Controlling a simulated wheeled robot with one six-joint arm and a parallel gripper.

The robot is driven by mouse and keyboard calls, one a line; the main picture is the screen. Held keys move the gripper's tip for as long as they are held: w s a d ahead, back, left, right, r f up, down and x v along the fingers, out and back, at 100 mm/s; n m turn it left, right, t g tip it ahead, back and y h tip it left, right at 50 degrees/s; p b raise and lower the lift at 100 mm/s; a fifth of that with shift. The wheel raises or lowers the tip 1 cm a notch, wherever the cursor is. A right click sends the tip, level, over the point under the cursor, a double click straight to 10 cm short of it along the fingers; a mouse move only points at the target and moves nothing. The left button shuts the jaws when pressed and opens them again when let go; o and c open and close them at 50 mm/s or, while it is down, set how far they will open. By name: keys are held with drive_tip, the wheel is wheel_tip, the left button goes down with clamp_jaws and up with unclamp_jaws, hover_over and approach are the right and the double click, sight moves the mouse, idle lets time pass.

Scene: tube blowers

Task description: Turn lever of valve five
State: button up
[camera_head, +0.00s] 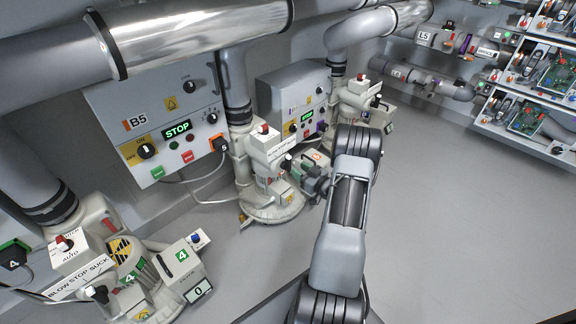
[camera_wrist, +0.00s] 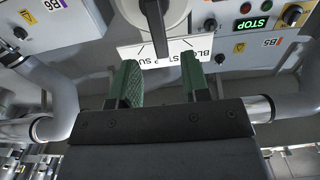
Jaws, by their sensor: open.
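The middle blower unit (camera_head: 272,205) stands on a round base in front of the B5 box in the head view. My gripper (camera_head: 308,178) is at its right side there. In the wrist view, which is upside down, my gripper (camera_wrist: 161,62) shows two green fingers, open and apart. A dark lever (camera_wrist: 158,35) hangs from a pale round hub (camera_wrist: 150,12), its tip pointing into the gap between the fingertips. I see no clear contact with either finger. Behind it is the white BLOW STOP SUCK plate (camera_wrist: 190,60), partly covered by the lever and fingers.
The B5 box (camera_head: 150,125) has a green STOP display. Another blower unit (camera_head: 150,275), marked 4, stands at the lower left. A further unit (camera_head: 360,95) stands behind my arm. Large pipes (camera_head: 190,30) run overhead. Shelves (camera_head: 530,90) are at the right; the floor before them is clear.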

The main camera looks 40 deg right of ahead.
sight(290, 163)
drive_tip(key=shift+w+a+b, duration=0.2)
drive_tip(key=shift+w+b, duration=0.05)
drive_tip(key=shift+w, duration=0.85)
drive_tip(key=shift+w+a+b, duration=0.2)
drive_tip(key=shift+w+b, duration=0.1)
drive_tip(key=shift+w, duration=0.85)
drive_tip(key=shift+w+a+b, duration=0.2)
drive_tip(key=shift+w+b, duration=0.05)
drive_tip(key=shift+w, duration=0.85)
drive_tip(key=shift+c, duration=0.2)
clamp_jaws()
